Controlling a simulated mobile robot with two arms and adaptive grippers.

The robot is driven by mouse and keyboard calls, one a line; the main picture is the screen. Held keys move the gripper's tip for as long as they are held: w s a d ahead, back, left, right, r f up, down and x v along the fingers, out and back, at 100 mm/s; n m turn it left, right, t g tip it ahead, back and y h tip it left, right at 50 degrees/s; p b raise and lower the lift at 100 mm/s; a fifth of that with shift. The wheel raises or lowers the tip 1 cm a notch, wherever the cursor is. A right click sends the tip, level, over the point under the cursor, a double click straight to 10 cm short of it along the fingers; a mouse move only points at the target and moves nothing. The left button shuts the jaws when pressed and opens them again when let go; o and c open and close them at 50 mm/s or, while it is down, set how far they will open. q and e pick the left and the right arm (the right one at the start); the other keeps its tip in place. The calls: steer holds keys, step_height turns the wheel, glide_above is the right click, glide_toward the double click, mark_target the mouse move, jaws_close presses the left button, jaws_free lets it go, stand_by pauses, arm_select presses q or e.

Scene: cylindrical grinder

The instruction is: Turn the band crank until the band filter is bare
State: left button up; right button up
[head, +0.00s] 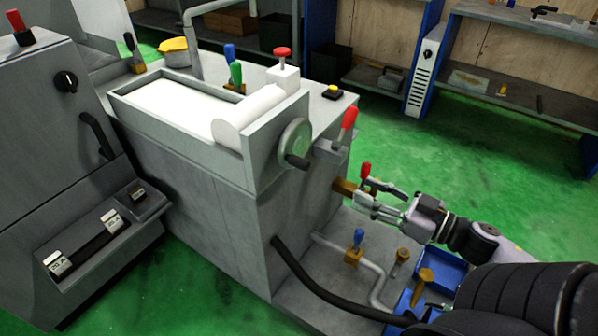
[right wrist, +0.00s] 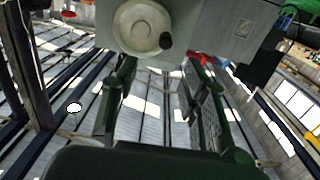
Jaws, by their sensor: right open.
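The band crank (head: 295,140) is a grey disc with a dark knob on the end face of the grey filter tank. It also shows in the right wrist view (right wrist: 142,27), its black knob (right wrist: 166,41) at the lower right of the disc. The band filter (head: 178,101) is a white band lying in the tank, with a white roll (head: 250,108) at the crank end. My right gripper (head: 362,196) is open and empty, below and right of the crank, apart from it. In the right wrist view the fingers (right wrist: 160,66) stand apart below the disc. My left gripper is out of view.
A red-handled lever (head: 347,126) stands beside the crank. A red-handled valve (head: 365,172) sits close to my right fingers. Below are a blue-handled valve (head: 357,240), a pipe (head: 362,262) and blue bins (head: 447,268). Green floor lies open to the right.

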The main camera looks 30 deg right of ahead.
mark_target(309, 166)
steer(key=shift+y, duration=0.3)
steer(key=b+x, duration=0.1)
steer(key=x, duration=0.4)
steer(key=b+x, duration=0.1)
steer(key=x, duration=0.4)
steer(key=r+b+x, duration=0.1)
steer(key=x, duration=0.5)
steer(key=shift+s+a, duration=0.2)
steer(key=shift+a, duration=0.15)
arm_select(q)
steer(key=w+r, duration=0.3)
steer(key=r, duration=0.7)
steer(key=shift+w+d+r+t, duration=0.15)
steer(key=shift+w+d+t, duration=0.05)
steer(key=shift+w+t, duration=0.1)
arm_select(e)
steer(key=shift+w+a+f, duration=0.1)
steer(key=shift+w+a, duration=0.2)
steer(key=shift+w, duration=0.4)
jaws_close()
